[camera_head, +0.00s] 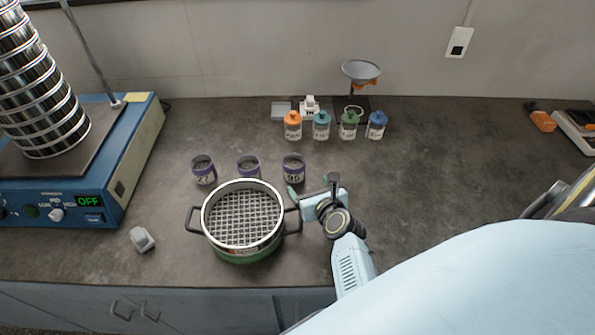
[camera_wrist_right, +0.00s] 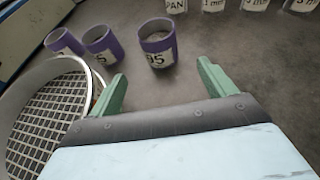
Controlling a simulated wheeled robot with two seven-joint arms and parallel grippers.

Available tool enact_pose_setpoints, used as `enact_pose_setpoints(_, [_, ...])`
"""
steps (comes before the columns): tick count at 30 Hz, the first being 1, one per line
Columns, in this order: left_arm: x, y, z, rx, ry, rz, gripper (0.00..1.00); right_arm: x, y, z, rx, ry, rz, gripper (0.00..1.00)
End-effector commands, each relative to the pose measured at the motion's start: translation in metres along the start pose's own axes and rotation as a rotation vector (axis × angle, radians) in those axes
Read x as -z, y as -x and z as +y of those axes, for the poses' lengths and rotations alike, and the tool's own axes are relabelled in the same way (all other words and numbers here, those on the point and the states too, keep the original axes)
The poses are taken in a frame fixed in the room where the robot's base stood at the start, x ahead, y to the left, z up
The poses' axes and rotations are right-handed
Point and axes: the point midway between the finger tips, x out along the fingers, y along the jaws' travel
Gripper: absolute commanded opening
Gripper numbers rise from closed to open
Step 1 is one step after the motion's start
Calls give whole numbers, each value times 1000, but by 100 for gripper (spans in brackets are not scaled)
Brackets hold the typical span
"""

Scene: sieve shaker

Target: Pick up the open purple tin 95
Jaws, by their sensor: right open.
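The open purple tin 95 (camera_head: 293,168) stands upright on the bench, the rightmost of three purple tins. In the right wrist view the tin (camera_wrist_right: 157,45) shows its "95" label and grey contents, ahead of the fingers and apart from them. My right gripper (camera_head: 312,186) is open and empty, just in front and to the right of the tin. Its green fingers also show in the right wrist view (camera_wrist_right: 160,88), with the tin beyond the gap between them. My left gripper is not in view.
Two other purple tins (camera_head: 203,169) (camera_head: 248,166) stand to the left. A sieve pot (camera_head: 242,250) with side handles sits close to the right gripper. Several colour-capped bottles (camera_head: 321,129) stand behind. The blue shaker (camera_head: 85,203) is at left.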

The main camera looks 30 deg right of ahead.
Motion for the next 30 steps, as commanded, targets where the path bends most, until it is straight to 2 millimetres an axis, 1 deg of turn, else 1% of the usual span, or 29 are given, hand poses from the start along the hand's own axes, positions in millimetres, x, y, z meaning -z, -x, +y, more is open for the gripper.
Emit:
enact_pose_setpoints(1, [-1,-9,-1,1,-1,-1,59,3,-10,0,0,1,-2,83])
enact_pose_setpoints(3, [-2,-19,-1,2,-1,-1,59,4,-23,0,0,1,-3,83])
enact_pose_setpoints(9, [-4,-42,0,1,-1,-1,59,5,-56,-1,1,2,-2,83])
enact_pose_setpoints(13, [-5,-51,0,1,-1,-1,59,4,-68,0,0,2,-1,83])
enact_pose_setpoints(20, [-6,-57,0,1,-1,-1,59,2,-76,0,1,2,-2,83])
enact_pose_setpoints(23, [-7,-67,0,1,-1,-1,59,3,-85,0,1,3,-4,83])
enact_pose_setpoints(30, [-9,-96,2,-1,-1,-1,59,6,-111,2,1,3,-3,83])
